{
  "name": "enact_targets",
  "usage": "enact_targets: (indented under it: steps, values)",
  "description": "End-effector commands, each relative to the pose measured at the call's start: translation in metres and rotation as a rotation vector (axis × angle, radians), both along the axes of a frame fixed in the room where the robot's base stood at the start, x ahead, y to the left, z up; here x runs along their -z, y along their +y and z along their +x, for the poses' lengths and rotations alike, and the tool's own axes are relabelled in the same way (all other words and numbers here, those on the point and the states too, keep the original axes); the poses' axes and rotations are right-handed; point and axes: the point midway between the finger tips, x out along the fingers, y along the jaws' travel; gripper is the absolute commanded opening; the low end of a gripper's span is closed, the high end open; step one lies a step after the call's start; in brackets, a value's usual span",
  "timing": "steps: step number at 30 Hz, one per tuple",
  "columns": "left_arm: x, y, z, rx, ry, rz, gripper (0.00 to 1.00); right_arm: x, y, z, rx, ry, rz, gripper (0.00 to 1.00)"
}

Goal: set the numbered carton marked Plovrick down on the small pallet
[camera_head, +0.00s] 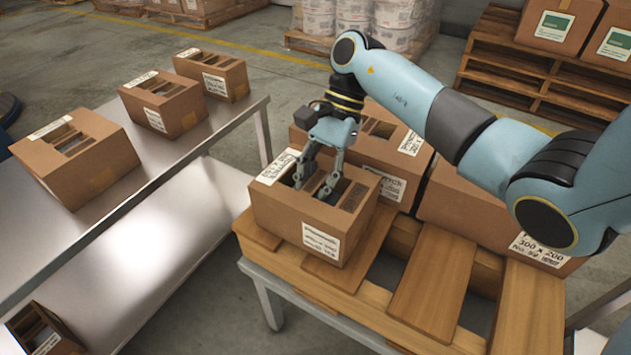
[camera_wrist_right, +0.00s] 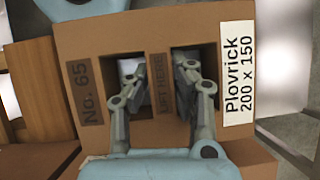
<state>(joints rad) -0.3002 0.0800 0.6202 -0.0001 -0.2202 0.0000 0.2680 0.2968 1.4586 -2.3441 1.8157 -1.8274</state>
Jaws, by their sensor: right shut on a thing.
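The Plovrick carton (camera_head: 287,219) is brown, with an open-slotted top. The wrist view shows the carton (camera_wrist_right: 105,55) with a white "Plovrick 200 x 150" label and "No. 65" on its top. My right gripper (camera_head: 315,188) reaches down into its top. In the wrist view the right gripper's fingers (camera_wrist_right: 165,85) sit in two openings, shut on the "LIFT HERE" bar between them. The carton is upright at the near left end of the small wooden pallet (camera_head: 433,290); I cannot tell if its underside bears on the slats. My left gripper is not in view.
Other cartons stand close behind and right on the pallet, one carton (camera_head: 468,208) marked 300 x 200. A metal table (camera_head: 190,165) at left carries several cartons, including a large carton (camera_head: 75,157). Right of the held carton, front slats are bare.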

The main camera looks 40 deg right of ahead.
Motion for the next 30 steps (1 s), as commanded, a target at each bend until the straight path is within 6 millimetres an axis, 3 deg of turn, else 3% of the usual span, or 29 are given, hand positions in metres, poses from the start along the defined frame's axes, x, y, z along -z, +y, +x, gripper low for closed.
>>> enact_targets:
  steps: [17, 18, 23, 30]
  values:
    - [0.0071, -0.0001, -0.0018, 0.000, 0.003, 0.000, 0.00, 0.0058, 0.0000, 0.0001, 0.000, 0.000, 0.000, 0.00]
    - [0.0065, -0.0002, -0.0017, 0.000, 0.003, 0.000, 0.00, 0.0051, 0.0000, 0.0002, 0.000, 0.000, 0.000, 0.23]
    - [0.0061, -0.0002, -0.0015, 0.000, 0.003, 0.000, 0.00, 0.0047, 0.0000, 0.0002, 0.000, 0.000, 0.000, 0.44]
    - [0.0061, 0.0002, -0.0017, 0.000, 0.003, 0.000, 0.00, 0.0052, -0.0001, -0.0002, 0.000, 0.001, 0.000, 0.47]
